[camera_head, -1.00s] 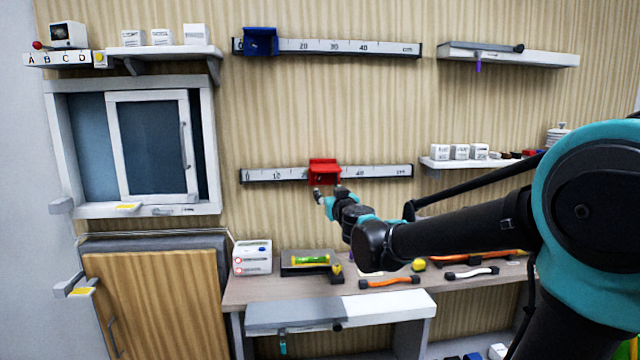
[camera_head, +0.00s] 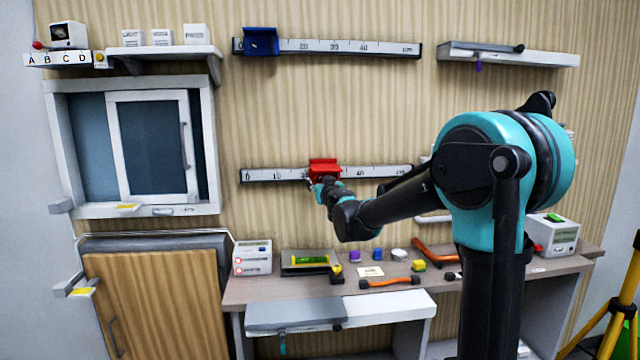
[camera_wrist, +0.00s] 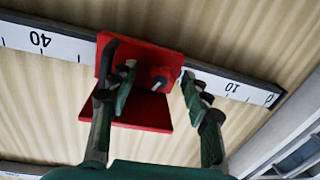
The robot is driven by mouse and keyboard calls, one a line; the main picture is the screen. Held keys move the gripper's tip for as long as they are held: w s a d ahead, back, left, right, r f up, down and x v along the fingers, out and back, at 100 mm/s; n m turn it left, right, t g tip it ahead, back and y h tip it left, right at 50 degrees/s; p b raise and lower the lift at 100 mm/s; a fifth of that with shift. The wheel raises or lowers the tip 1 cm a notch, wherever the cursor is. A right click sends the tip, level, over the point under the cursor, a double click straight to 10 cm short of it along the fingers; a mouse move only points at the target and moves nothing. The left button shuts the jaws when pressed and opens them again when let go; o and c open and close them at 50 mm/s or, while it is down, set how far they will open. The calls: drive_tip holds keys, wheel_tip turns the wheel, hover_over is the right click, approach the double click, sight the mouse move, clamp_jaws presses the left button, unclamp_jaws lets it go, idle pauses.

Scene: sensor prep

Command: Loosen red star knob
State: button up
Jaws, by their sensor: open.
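The red carriage (camera_head: 324,166) sits on the lower wall rail between the 20 and 40 marks. In the wrist view the red carriage (camera_wrist: 150,123) appears upside down. A dark red knob (camera_wrist: 164,75) with a grey centre sticks out of it; its star shape is hard to make out. My gripper (camera_wrist: 158,76) is open, with one finger on each side of the knob. The left finger overlaps the carriage in the picture. I cannot tell whether either finger touches the knob. In the head view my gripper (camera_head: 317,184) is just below the carriage, and the knob is hidden.
The lower scale rail (camera_head: 273,175) runs along the wall. A second rail above holds a blue carriage (camera_head: 261,42). The workbench (camera_head: 245,291) below carries a green-yellow level (camera_head: 310,260), an orange handle (camera_head: 390,282) and several small items. A sliding-door cabinet (camera_head: 150,150) is at left.

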clamp_jaws()
idle(0.3)
drive_tip(key=shift+n, duration=2.1)
unclamp_jaws()
drive_tip(key=shift+s, duration=0.1)
